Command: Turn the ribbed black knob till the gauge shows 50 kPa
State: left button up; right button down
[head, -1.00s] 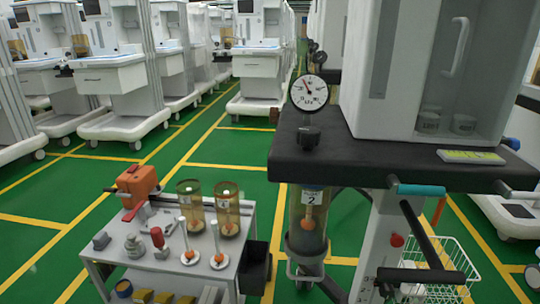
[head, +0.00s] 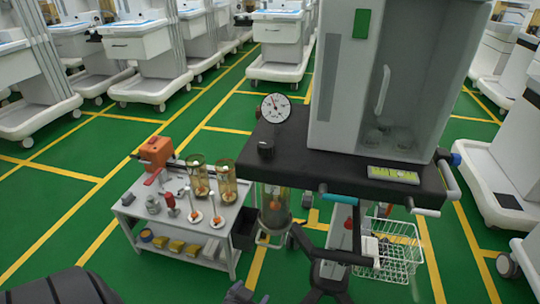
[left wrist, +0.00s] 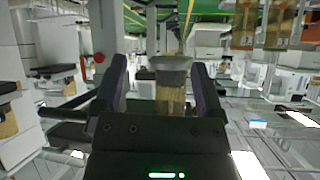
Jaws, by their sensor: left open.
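The ribbed black knob (head: 266,148) stands on the front left of the dark cart top. The round white gauge (head: 274,107) rises just behind it. Its needle seems to point up and left, but the numbers are too small to read. My left gripper (head: 238,294) shows only in part at the bottom edge of the head view, well below and apart from the knob. In the left wrist view my left gripper (left wrist: 163,80) has its fingers apart. An amber cylinder with a grey end (left wrist: 171,95) shows between them; I cannot tell its distance. My right gripper is out of view.
A clear jar (head: 275,208) hangs below the cart top (head: 290,165). A white cabinet (head: 335,80) stands on the top, right of the knob. Turquoise and white handles (head: 342,198) stick out in front. A small trolley (head: 222,222) with jars stands to the left.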

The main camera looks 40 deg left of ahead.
pick_arm(q)
jog(key=w+a+r+n+t+y+p, duration=0.1)
jog(key=w+a+r+t+p, duration=0.15)
jog(key=r, duration=0.75)
jog(key=w+a+r+t+y+p, duration=0.1)
jog(key=w+r+p, duration=0.2)
jog(key=r, duration=0.7)
jog(key=n+t+y+p, duration=0.1)
jog(key=t+p, duration=0.1)
send_near(263, 152)
jog(key=shift+y, duration=0.3)
jog(key=b+x, duration=0.2)
jog(key=x, duration=0.8)
jog(key=shift+d+f, duration=0.15)
jog(key=shift+d, duration=0.05)
jog(key=shift+w+a, duration=0.25)
jog(key=shift+w, duration=0.25)
jog(key=c, duration=0.8)
grip_shut()
jog(key=shift+t, duration=0.25)
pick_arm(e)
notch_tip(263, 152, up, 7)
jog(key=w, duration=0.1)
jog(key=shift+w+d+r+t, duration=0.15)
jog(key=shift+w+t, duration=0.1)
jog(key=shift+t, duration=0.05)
